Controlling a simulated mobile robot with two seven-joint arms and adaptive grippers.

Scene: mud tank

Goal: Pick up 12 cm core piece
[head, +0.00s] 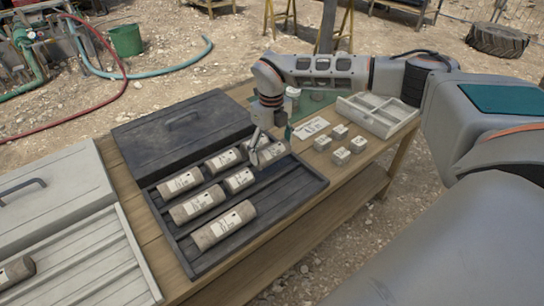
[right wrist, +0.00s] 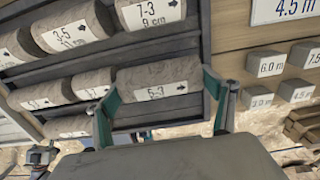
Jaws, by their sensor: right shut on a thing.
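My right gripper (head: 259,142) reaches down over the right end of the black core tray (head: 283,188). In the right wrist view, the right gripper (right wrist: 162,86) has its two fingers at the ends of a short grey-brown core piece (right wrist: 150,74) and is shut on it. Its white label reads about "6-3"; the length line is hidden or unreadable. This core piece (head: 272,154) sits in or just over the tray's back row. A neighbouring piece (right wrist: 148,14) reads "7-3, 9 cm"; another (right wrist: 72,25) reads "3-5", its length unclear. My left gripper is not in view.
Several labelled core pieces lie in the tray, including a long one (head: 223,225) in front. Small depth blocks (head: 341,155), a card (head: 310,127) and a pale compartment tray (head: 378,115) stand to the right. A grey tray (head: 87,267) lies left.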

